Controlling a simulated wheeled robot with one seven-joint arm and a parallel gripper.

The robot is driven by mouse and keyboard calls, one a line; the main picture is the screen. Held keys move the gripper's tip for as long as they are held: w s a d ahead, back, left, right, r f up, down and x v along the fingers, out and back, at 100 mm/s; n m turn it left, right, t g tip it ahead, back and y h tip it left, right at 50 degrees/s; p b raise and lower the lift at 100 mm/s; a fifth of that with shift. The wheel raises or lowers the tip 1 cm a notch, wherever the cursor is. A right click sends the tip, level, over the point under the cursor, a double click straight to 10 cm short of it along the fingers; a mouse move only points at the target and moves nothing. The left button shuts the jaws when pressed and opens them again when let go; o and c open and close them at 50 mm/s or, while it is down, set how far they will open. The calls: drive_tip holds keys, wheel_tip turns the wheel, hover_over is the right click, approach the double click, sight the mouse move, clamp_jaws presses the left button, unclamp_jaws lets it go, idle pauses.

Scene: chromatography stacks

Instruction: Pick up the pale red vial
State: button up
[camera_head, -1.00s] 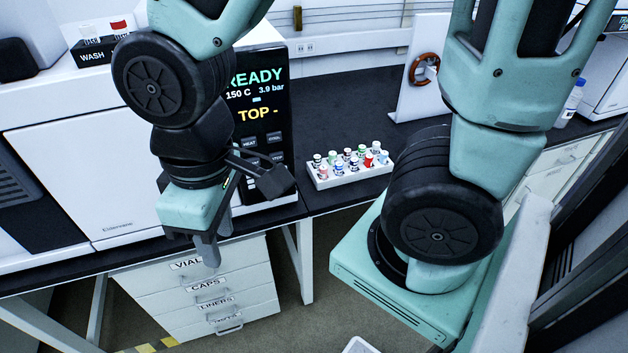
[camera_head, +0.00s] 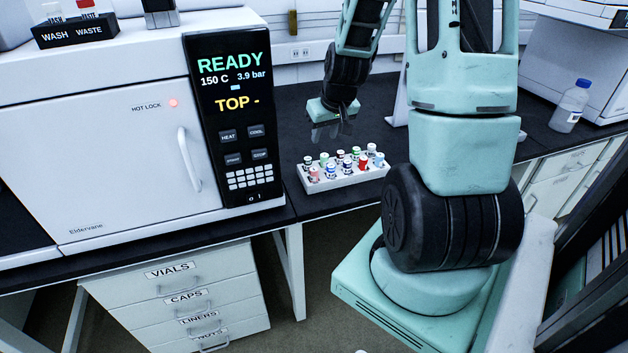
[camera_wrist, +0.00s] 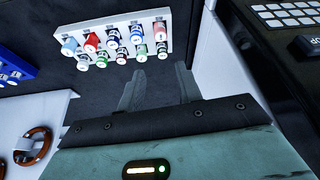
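The pale red vial (camera_head: 315,174) stands in the front left corner of a white rack (camera_head: 346,179) on the dark bench. In the wrist view the vial (camera_wrist: 160,31) is at the right end of the upper row. The rack holds several other capped vials, including a stronger red one (camera_head: 363,162) farther along the same row. My gripper (camera_head: 329,132) is above the bench, behind and above the rack. In the wrist view its two fingers (camera_wrist: 160,88) are apart with nothing between them. The rack lies beyond the fingertips, not touching them.
A white instrument with a READY screen (camera_head: 234,66) stands left of the rack, with its side close to the rack. A capped bottle (camera_head: 570,108) stands at the right. In the wrist view a blue rack (camera_wrist: 14,68) shows at the left. Drawers (camera_head: 172,300) are below the bench.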

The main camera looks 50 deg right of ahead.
drive_tip(key=p, duration=0.1)
hover_over(314, 169)
drive_tip(key=s, duration=0.2)
drive_tip(key=f, duration=1)
drive_tip(key=shift+w+a+f, duration=0.15)
drive_tip(key=shift+a+f, duration=0.1)
drive_tip(key=shift+a, duration=0.05)
drive_tip(key=shift+a+p+x, duration=0.1)
drive_tip(key=shift+p+x, duration=0.25)
drive_tip(key=shift+x, duration=1.1)
drive_tip(key=shift+a+p+x, duration=0.15)
drive_tip(key=shift+p+x, duration=0.2)
drive_tip(key=shift+x, duration=1.05)
drive_tip(key=shift+f, duration=0.15)
drive_tip(key=c, duration=0.7)
